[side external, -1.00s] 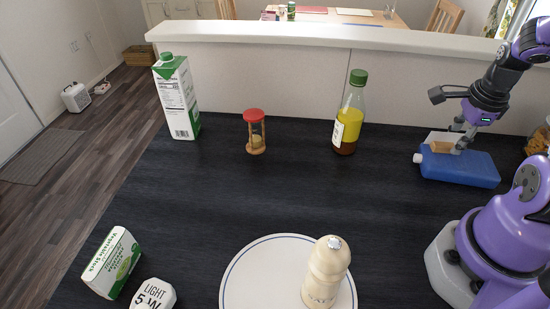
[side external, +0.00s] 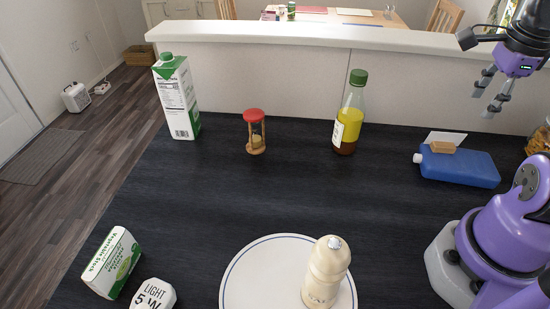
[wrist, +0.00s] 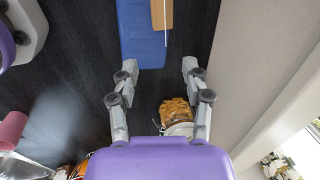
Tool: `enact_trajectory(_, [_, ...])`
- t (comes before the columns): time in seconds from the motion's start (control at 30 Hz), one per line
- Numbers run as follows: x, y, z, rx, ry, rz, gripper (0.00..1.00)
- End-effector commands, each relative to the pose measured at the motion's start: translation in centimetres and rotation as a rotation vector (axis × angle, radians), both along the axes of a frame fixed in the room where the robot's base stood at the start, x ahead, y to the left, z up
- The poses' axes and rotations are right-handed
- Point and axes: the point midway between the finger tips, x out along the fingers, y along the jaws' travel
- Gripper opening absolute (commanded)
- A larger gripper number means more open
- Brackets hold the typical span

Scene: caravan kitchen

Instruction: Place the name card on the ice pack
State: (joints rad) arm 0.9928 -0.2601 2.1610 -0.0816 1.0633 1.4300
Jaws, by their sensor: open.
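The blue ice pack (side external: 470,170) lies flat on the dark counter at the right in the side external view. The name card (side external: 447,138), a white card in a small wooden block holder (side external: 442,148), stands on the ice pack near its white-capped left end. In the wrist view the ice pack (wrist: 140,40) is at the top, with the wooden holder (wrist: 162,14) partly cut off by the frame edge. My gripper (side external: 487,101) is open and empty, raised above and behind the ice pack, apart from the card.
A jar of snacks (side external: 539,140) stands right of the ice pack.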

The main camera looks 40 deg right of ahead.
Motion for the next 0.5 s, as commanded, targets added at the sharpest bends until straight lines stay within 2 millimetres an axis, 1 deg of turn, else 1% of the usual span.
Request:
enact_trajectory(0.07, [0.0,0.2,0.8,-0.004,-0.002,0.010,0.54])
enact_trajectory(0.13, [0.5,0.9,1.1,-0.018,-0.001,0.086,0.54])
enact_trajectory(0.17, [0.9,1.4,1.3,-0.031,-0.001,0.152,0.54])
enact_trajectory(0.27, [3.1,4.5,1.5,-0.106,-0.002,0.514,0.54])
enact_trajectory(0.3, [4.0,6.2,1.6,-0.151,-0.003,0.707,0.54])
enact_trajectory(0.37, [5.1,8.9,1.7,-0.228,-0.006,1.011,0.54])
enact_trajectory(0.4, [5.6,10.7,1.7,-0.282,-0.010,1.210,0.54])
enact_trajectory(0.47, [6.1,13.2,1.7,-0.366,-0.016,1.489,0.54])
enact_trajectory(0.5, [6.3,14.7,1.6,-0.422,-0.019,1.655,0.54])
